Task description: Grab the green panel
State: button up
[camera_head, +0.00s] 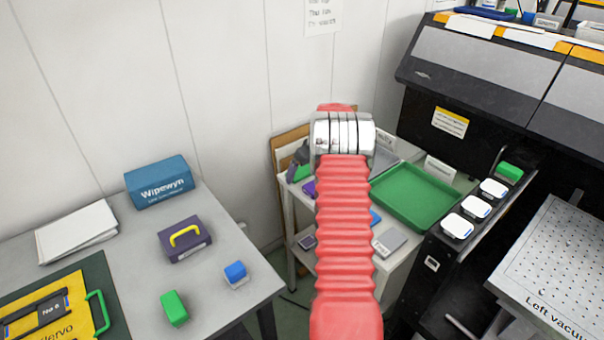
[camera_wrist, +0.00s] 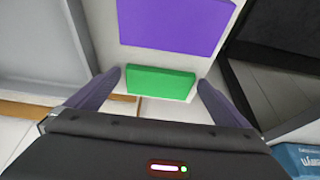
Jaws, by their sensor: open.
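The green panel (camera_wrist: 161,82) is a flat bright green rectangle on a pale surface in the wrist view. It lies between the tips of the two dark fingers of my gripper (camera_wrist: 159,78), which is open, with space on both sides. In the head view a small part of the green panel (camera_head: 303,173) shows on the white cart, just beside my gripper (camera_head: 298,160); my arm and gripper hide much of that spot. I cannot tell the height of the fingers above the panel.
A purple panel (camera_wrist: 175,22) lies close to the green one. A green tray (camera_head: 414,196) is on the cart to the right, near the black printer (camera_head: 480,70). The grey table (camera_head: 135,250) at left holds a blue box (camera_head: 158,182) and a green block (camera_head: 174,308).

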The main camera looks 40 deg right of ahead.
aim_at(305, 174)
dwell(0.3)
jog(key=c, duration=0.9)
jog(key=shift+c, duration=0.2)
notch_tip(305, 174, up, 10)
dwell(0.7)
